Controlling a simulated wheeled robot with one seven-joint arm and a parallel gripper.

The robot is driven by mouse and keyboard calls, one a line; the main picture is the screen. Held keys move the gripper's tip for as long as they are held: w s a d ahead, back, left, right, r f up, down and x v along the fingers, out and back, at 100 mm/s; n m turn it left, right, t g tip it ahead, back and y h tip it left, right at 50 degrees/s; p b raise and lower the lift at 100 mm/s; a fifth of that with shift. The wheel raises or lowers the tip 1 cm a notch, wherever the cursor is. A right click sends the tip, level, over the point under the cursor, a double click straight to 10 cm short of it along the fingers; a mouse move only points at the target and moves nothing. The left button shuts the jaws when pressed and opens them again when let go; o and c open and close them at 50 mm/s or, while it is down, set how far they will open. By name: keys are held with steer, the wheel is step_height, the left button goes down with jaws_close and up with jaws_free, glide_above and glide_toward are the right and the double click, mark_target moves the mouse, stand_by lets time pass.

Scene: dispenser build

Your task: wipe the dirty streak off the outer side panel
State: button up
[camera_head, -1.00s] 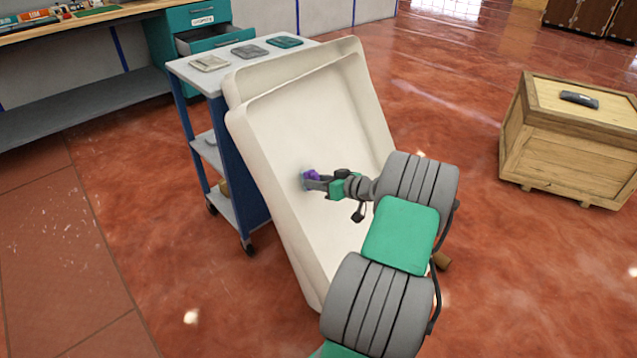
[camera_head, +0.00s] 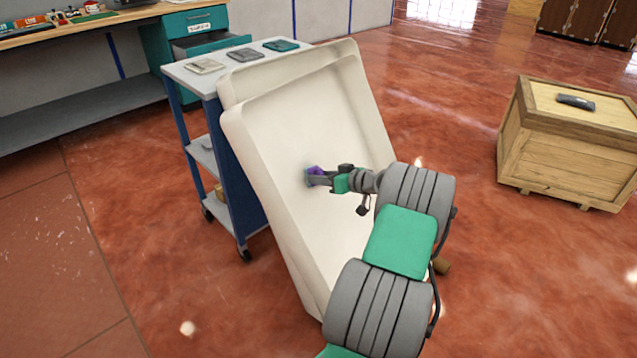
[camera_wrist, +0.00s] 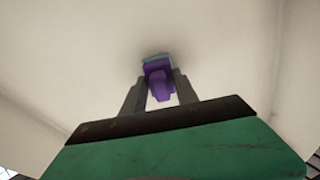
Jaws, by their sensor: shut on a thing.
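The outer side panel (camera_head: 290,118) is a large cream tray-shaped panel with raised rims, leaning tilted beside a cart. My gripper (camera_head: 315,178) is at the middle of its inner face, shut on a purple tool with a pale teal pad (camera_wrist: 158,75). In the wrist view the pad is against or very near the panel surface (camera_wrist: 80,50), with a dark shadow around it. I cannot tell firm contact for sure. I make out no clear dirty streak in either view; the gripper and arm hide part of the panel.
A blue cart (camera_head: 232,160) with a grey top stands behind the panel and carries several flat pieces. A wooden crate (camera_head: 560,150) with a dark object on its lid stands at the right. A workbench (camera_head: 80,110) is at the back left. Red floor between is mostly clear.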

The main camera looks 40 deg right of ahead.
steer(key=shift+a, duration=0.5)
steer(key=shift+s+a+p, duration=0.2)
steer(key=shift+a+p, duration=0.25)
steer(key=shift+a, duration=0.5)
steer(key=shift+a+f, duration=0.1)
steer(key=shift+a, duration=0.55)
steer(key=shift+a+f, duration=0.1)
jaws_close()
steer(key=shift+s+r+p, duration=0.3)
steer(key=shift+s+r, duration=0.05)
steer(key=shift+s, duration=0.05)
steer(key=v, duration=0.1)
steer(key=p+v, duration=0.1)
steer(key=v, duration=0.3)
steer(key=shift+w+d+r, duration=0.1)
steer(key=shift+d+r, duration=0.2)
steer(key=shift+d, duration=0.05)
